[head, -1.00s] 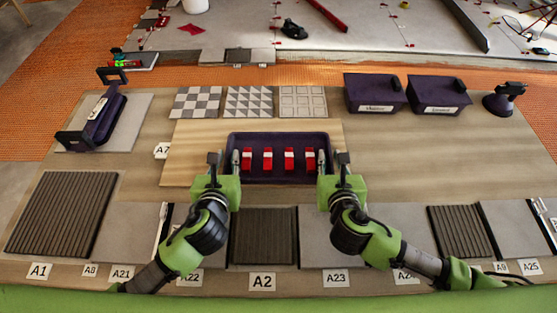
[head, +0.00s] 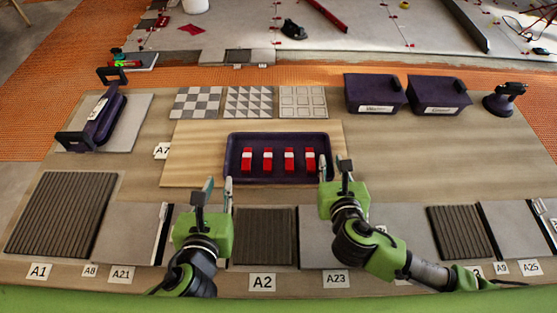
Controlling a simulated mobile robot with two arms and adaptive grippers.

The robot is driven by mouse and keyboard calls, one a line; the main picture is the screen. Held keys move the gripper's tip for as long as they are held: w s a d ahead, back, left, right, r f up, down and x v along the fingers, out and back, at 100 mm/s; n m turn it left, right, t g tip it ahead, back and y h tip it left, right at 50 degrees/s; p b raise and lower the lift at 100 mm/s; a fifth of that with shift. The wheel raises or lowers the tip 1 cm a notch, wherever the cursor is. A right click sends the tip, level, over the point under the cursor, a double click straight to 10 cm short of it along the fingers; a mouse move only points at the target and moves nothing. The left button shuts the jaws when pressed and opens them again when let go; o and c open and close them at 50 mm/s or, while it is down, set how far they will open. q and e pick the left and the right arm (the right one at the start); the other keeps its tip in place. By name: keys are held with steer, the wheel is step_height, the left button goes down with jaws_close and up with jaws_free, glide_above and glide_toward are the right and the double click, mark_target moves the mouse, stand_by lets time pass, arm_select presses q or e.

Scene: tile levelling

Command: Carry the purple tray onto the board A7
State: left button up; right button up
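The purple tray (head: 278,180) lies flat on the light wooden board A7 (head: 195,160), toward its right part. Several red blocks with white bands (head: 268,159) stand in a row inside it. My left gripper (head: 218,186) is open and empty, in front of the tray's front left corner and apart from it. My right gripper (head: 329,166) is at the tray's right end, with a finger overlapping the front right corner in view. Its fingers look parted; whether they touch the tray is hard to tell. The A7 label (head: 161,151) sits at the board's left edge.
Three patterned tiles (head: 250,102) lie behind the board. Two dark lidded boxes (head: 375,92) and a suction cup tool (head: 504,98) stand at the back right. A purple handled tool (head: 98,120) lies on a grey tile at left. Ribbed and grey tiles (head: 263,237) line the front.

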steer(key=v, duration=0.9)
steer(key=shift+s+r, duration=0.15)
steer(key=shift+s, duration=0.15)
arm_select(q)
steer(key=shift+r, duration=0.1)
arm_select(e)
steer(key=shift+r, duration=0.1)
